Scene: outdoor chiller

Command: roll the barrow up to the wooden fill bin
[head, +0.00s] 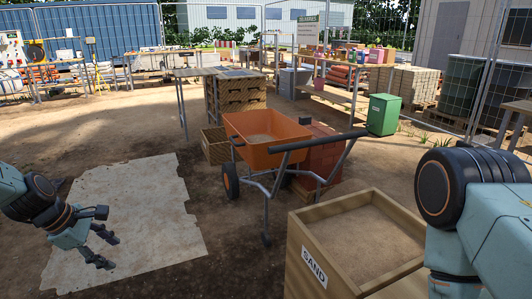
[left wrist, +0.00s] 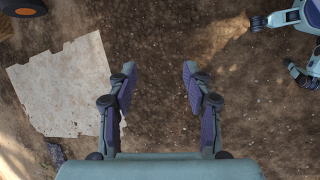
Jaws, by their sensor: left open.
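The barrow (head: 268,139) has an orange tray with sandy material in it, a dark wheel (head: 230,181) on the left and a black-gripped handle (head: 318,141). It stands upright on the dirt. A wooden bin labelled SAND (head: 314,262) is in front to its right. A smaller wooden box (head: 216,152) is just behind the barrow, partly hidden by it. I cannot tell which is the fill bin. My left gripper (head: 110,253) is open and empty above the ground, well left of the barrow; it also shows in the left wrist view (left wrist: 159,72). My right gripper is out of sight.
A pale sheet (head: 135,205) lies flat on the dirt left of the barrow. A green bin (head: 383,114) stands at back right. Open dirt lies between sheet and barrow.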

